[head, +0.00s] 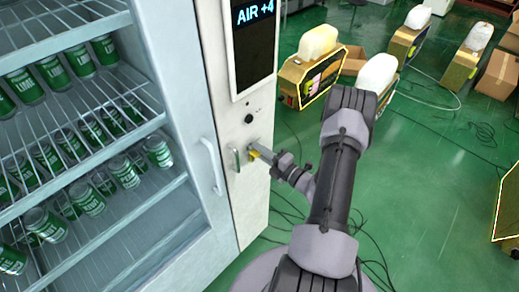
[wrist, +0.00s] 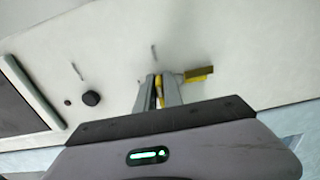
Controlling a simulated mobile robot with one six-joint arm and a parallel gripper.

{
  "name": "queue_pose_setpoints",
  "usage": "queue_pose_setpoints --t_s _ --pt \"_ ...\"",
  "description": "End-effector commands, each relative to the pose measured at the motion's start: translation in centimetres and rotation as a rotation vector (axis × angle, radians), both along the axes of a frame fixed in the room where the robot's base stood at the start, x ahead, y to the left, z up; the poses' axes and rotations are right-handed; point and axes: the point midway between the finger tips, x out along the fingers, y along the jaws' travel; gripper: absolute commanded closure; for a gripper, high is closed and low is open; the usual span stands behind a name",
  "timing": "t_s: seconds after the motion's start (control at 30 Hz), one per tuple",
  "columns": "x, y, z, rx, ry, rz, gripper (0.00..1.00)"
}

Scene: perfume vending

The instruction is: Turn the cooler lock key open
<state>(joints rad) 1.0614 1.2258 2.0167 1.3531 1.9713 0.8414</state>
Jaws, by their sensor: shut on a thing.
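The cooler (head: 205,200) stands at the left of the head view, with its white control panel (head: 233,115) facing my arm. My gripper (head: 256,150) is at the lower part of this panel, its fingers closed on a small yellow key. In the wrist view my gripper (wrist: 158,92) shows both fingers close together against the panel. A strip of the yellow key (wrist: 159,91) shows between them, and a yellow-brown part (wrist: 199,75) sticks out to the right of the fingers. The fingers hide the keyhole, so the lock's angle cannot be told.
A black round knob (head: 249,118) sits above the key, below the display (head: 254,38) reading "AIR +4". The cooler's door handle (head: 212,166) is left of the panel. Several cans stand on the shelves. Yellow machines (head: 310,78) and boxes stand behind on the green floor (head: 440,190).

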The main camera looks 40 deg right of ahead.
Motion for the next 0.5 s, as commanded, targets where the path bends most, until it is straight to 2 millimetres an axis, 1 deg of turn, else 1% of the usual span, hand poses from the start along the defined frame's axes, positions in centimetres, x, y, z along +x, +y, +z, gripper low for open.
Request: queue_pose_setpoints --t_s 0.4,0.43,0.5 --pt "-0.02 0.05 -0.07 0.007 0.002 0.001 1.0" --pt "-0.02 0.05 -0.07 0.007 0.002 0.001 0.86" --pt "-0.02 0.05 -0.07 0.007 0.002 0.001 0.73"
